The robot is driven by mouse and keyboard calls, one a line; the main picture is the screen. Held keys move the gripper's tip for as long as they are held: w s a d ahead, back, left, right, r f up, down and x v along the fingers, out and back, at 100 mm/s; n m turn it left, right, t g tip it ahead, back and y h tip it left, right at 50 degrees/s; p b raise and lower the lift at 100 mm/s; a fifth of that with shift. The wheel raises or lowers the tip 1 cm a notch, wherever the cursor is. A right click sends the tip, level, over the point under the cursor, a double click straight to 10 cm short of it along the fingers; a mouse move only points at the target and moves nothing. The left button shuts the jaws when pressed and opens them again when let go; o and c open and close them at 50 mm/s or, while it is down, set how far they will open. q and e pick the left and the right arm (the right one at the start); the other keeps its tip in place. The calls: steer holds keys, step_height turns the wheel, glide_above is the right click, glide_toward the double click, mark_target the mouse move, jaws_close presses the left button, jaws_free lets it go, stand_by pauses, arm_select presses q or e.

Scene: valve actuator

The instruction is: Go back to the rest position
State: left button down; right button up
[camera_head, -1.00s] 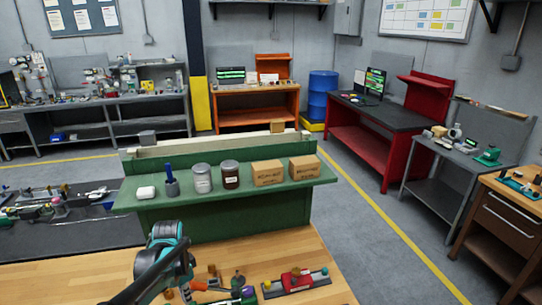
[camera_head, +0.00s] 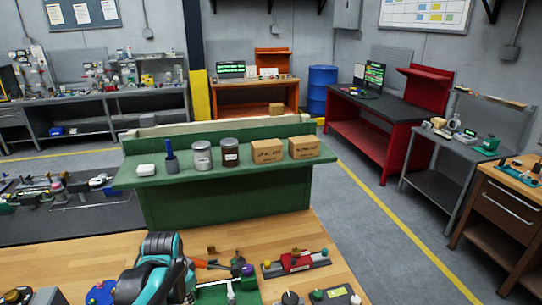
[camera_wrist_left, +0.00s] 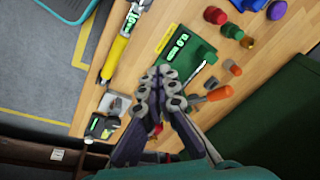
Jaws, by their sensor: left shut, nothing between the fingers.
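My left gripper shows in the left wrist view (camera_wrist_left: 160,90), with its two dark, jointed fingers closed together at the tips and nothing between them. It is above the wooden bench (camera_head: 85,255), over the edge of a green board (camera_wrist_left: 190,58). In the head view my teal and black left arm rises from the bottom edge, and its fingertips cannot be made out there. A red device on a grey rail (camera_head: 297,262) lies on the bench to its right. An orange-handled screwdriver (camera_wrist_left: 212,95) lies beside the green board. My right gripper is not in view.
A green shelf (camera_head: 240,171) behind the bench carries cans and two cardboard boxes (camera_head: 267,151). A box with knobs (camera_head: 318,296) is at the bench's front. A yellow tool (camera_wrist_left: 117,52) lies on the bench. Bare wood shows left of my arm.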

arm_select(q)
steer(key=s+d+f+n+t+b, duration=0.4)
steer(key=s+f+n+t+b, duration=0.1)
steer(key=s+f+b, duration=0.6)
steer(key=shift+d+f+n+b, duration=0.15)
steer(key=shift+f+n+b, duration=0.2)
steer(key=shift+n+b, duration=0.35)
